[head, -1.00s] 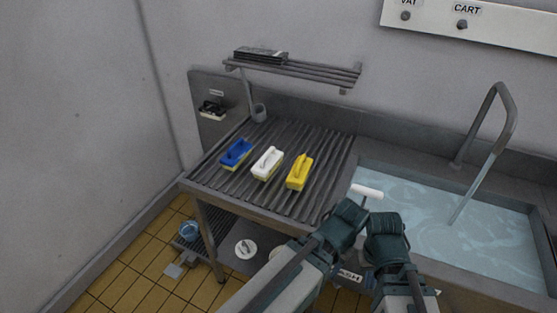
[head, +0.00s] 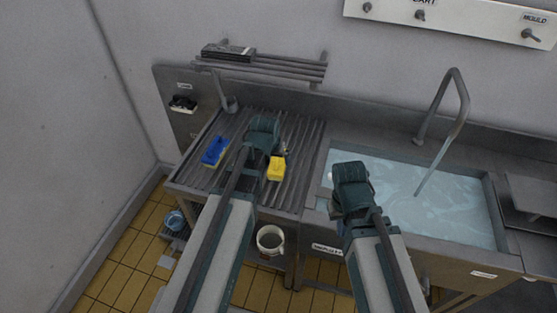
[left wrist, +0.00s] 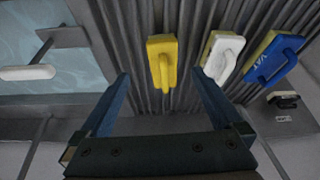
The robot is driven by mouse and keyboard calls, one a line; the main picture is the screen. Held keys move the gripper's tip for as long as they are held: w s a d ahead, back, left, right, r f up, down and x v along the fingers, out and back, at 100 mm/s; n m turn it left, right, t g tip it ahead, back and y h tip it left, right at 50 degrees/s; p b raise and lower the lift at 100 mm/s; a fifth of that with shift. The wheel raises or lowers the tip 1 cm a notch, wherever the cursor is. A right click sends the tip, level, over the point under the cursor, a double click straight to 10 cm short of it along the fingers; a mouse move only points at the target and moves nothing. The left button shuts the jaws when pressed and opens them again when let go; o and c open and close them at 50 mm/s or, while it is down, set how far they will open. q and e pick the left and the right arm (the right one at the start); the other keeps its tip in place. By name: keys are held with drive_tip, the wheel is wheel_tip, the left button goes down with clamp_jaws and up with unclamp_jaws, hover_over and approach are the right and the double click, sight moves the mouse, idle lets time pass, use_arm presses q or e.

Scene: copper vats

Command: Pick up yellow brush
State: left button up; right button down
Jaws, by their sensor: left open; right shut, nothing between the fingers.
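The yellow brush (head: 277,169) lies on the ribbed drainboard (head: 300,185), partly hidden by my left gripper (head: 264,140) in the head view. In the left wrist view the yellow brush (left wrist: 162,62) lies ahead, roughly centred between the fingers of my left gripper (left wrist: 160,75), which is open and empty. A gap seems to remain between fingers and brush, but the height is hard to judge. My right gripper (head: 350,178) is shut and empty by the sink's front left part.
A white brush (left wrist: 221,55) lies beside the yellow one, and a blue brush (head: 215,151) beyond it. The water-filled sink (head: 400,185) with a curved tap (head: 458,100) is at right. A slatted shelf (head: 265,64) hangs behind the drainboard.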

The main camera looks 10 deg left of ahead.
sight(276, 169)
use_arm(q)
drive_tip(key=b+x, duration=0.7)
drive_tip(key=x, duration=0.1)
drive_tip(key=shift+s, duration=0.15)
drive_tip(key=shift+f+b, duration=0.4)
drive_tip(key=shift+b, duration=0.1)
drive_tip(key=shift+w, duration=0.25)
drive_tip(key=b+x, duration=0.4)
drive_tip(key=x, duration=0.1)
drive_tip(key=shift+w+a+b, duration=0.15)
drive_tip(key=shift+a+b, duration=0.1)
drive_tip(key=shift+b, duration=0.1)
drive_tip(key=c, duration=1.4)
drive_tip(key=shift+r, duration=0.15)
drive_tip(key=shift+c, duration=0.2)
